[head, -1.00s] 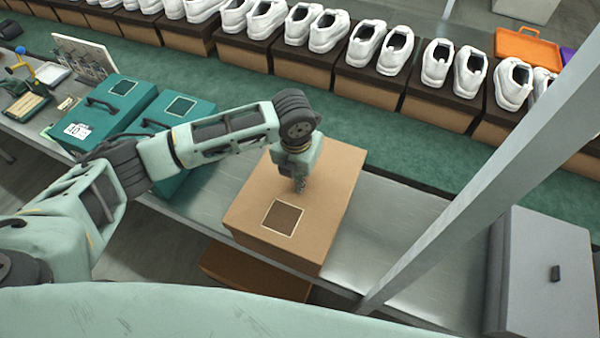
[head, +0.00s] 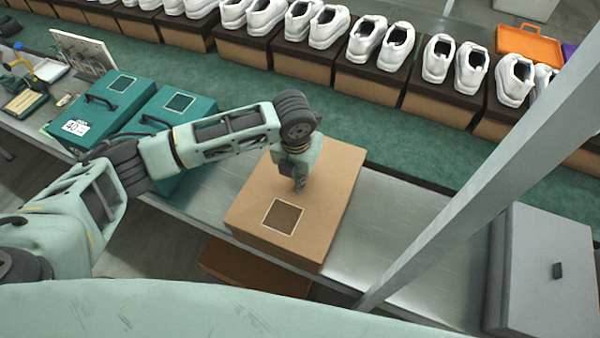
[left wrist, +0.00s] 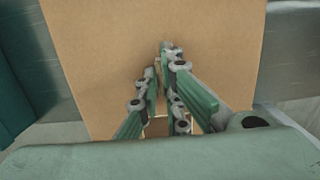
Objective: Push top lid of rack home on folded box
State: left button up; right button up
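A tan cardboard box (head: 335,190) with a dark square label (head: 282,217) on its top sits on the metal table. Its top looks flat and closed; I cannot make out a lid seam. My left gripper (head: 300,187) points down at the box top, just behind the label, with its tips at or very close to the surface. In the left wrist view, the fingers (left wrist: 163,62) are close together over the tan top (left wrist: 100,60), with nothing seen between them. My right gripper is not in view.
Two teal boxes with handles (head: 118,85) stand to the left of the tan box. A metal post (head: 470,200) and a grey case (head: 545,270) are on the right. Behind, white shoes (head: 365,40) stand on a row of boxes. Bare table (head: 385,215) lies right of the tan box.

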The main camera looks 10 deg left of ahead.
pick_arm(q)
jog(key=o, duration=0.5)
jog(key=shift+o, duration=0.2)
jog(key=shift+r, duration=0.15)
notch_tip(320, 180, up, 12)
jog(key=s, duration=0.1)
jog(key=shift+s+a, duration=0.15)
jog(key=shift+s, duration=0.1)
